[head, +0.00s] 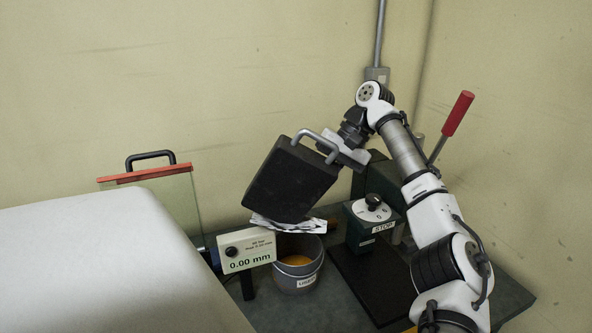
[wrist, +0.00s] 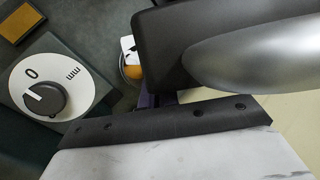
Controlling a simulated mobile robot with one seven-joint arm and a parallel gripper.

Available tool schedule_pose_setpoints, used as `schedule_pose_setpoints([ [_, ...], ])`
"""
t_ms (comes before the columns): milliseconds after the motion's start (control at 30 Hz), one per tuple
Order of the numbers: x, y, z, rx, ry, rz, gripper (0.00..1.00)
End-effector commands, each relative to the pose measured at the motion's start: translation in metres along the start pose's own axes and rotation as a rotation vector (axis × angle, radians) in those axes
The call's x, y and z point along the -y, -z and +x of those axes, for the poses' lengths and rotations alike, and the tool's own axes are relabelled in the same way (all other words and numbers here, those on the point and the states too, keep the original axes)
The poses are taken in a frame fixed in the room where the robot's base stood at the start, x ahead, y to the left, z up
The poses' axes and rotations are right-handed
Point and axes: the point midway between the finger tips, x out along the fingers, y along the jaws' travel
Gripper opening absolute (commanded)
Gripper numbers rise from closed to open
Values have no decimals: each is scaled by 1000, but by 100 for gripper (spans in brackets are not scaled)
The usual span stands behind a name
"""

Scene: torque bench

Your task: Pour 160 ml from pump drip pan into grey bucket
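The drip pan (head: 290,180) is a dark, flat rectangular pan with a grey loop handle (head: 312,143). It is held steeply tilted above the grey bucket, its underside towards the head camera, so its inside is hidden. My gripper (head: 342,152) is shut on the handle, which looms silver in the wrist view (wrist: 250,68). The grey bucket (head: 300,279) stands below on the bench, with a label and orange-brown liquid inside. A corner of the pan (wrist: 185,40) also shows in the wrist view. I cannot make out a stream falling.
Crumpled white sheets (head: 290,224) show between pan and bucket. A gauge sign reading 0.00 mm (head: 246,251) stands left of the bucket. A dial box (head: 373,222) is on the right, with a red-handled lever (head: 457,113) behind. A clear guard (head: 180,205) and white cover (head: 100,265) fill the left.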

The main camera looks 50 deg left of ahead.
Motion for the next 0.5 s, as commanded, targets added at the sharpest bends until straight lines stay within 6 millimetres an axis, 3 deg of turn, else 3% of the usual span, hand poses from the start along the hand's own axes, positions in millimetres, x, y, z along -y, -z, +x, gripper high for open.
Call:
schedule_pose_setpoints([
  [267,0,1,1,11,4,2,0],
  [500,1,-19,6,-77,-13,-48,0],
])
